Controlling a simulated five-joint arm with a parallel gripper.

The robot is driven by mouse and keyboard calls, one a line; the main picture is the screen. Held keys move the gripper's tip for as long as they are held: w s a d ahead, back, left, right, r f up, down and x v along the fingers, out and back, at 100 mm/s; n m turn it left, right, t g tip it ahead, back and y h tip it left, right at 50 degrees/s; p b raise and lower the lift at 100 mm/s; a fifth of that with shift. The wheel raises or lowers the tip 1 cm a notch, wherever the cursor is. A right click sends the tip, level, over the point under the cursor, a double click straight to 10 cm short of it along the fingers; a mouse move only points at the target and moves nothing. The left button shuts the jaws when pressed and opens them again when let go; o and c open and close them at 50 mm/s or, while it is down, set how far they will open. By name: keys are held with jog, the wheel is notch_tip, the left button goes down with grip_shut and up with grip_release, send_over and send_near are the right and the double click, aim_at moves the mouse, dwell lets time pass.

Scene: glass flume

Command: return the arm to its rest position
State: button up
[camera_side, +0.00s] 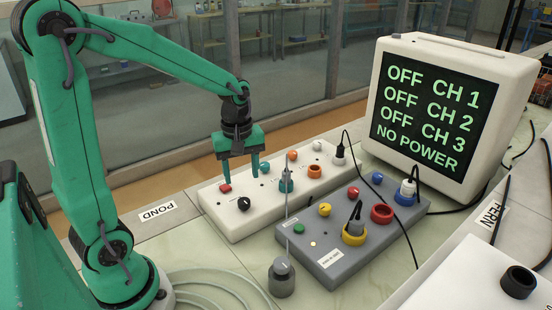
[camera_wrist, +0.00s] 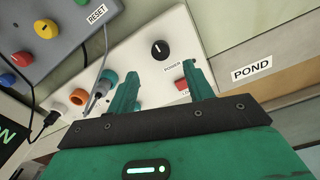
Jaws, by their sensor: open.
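My arm is green and reaches over the work surface from the left in the side view. My gripper (camera_side: 239,171) hangs jaws-down over the left end of the white control box (camera_side: 238,226). Its two green fingers are apart with nothing between them. In the wrist view my gripper (camera_wrist: 162,92) shows open fingers over the white box (camera_wrist: 140,45). A black knob marked POWER (camera_wrist: 160,49) and a red button (camera_wrist: 182,84) lie close to the fingers. I cannot tell whether a fingertip touches the box.
A grey box (camera_side: 335,262) with coloured sockets and plugged cables stands in front. A monitor (camera_side: 438,105) reads OFF for CH 1 to 3 and NO POWER. A grey plug (camera_side: 281,277) stands on the bench. A POND label (camera_side: 158,211) marks clear surface at left.

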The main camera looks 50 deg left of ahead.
jog(key=s+d+r+m+t, duration=0.5)
jog(key=s+d+r+m, duration=0.2)
jog(key=m, duration=0.7)
jog(key=shift+s+r+m, duration=0.3)
jog(key=shift+s+r, duration=0.85)
jog(key=shift+s, duration=0.5)
jog(key=shift+c, duration=0.2)
